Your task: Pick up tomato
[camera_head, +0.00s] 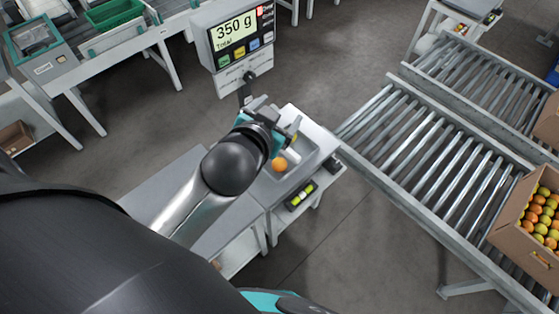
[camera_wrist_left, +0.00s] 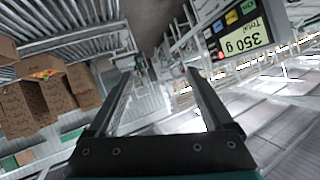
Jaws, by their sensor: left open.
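An orange tomato (camera_head: 279,164) lies on the grey weighing tray (camera_head: 302,172) of the scale in the head view. My left gripper (camera_head: 292,132) is just above and beyond the tomato in the picture, over the tray, and does not hold it. In the left wrist view the two fingers of my left gripper (camera_wrist_left: 160,85) stand wide apart with nothing between them. The tomato does not show in the left wrist view. The scale display (camera_head: 236,33) reads 350 g, and it also shows in the left wrist view (camera_wrist_left: 240,38). My right gripper is not in view.
A small dark holder (camera_head: 300,196) with yellow-green items sits at the tray's front edge. A roller conveyor (camera_head: 430,150) runs on the right, with a cardboard box of tomatoes (camera_head: 512,222) on it. A green crate (camera_head: 112,14) stands on a table at the back left.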

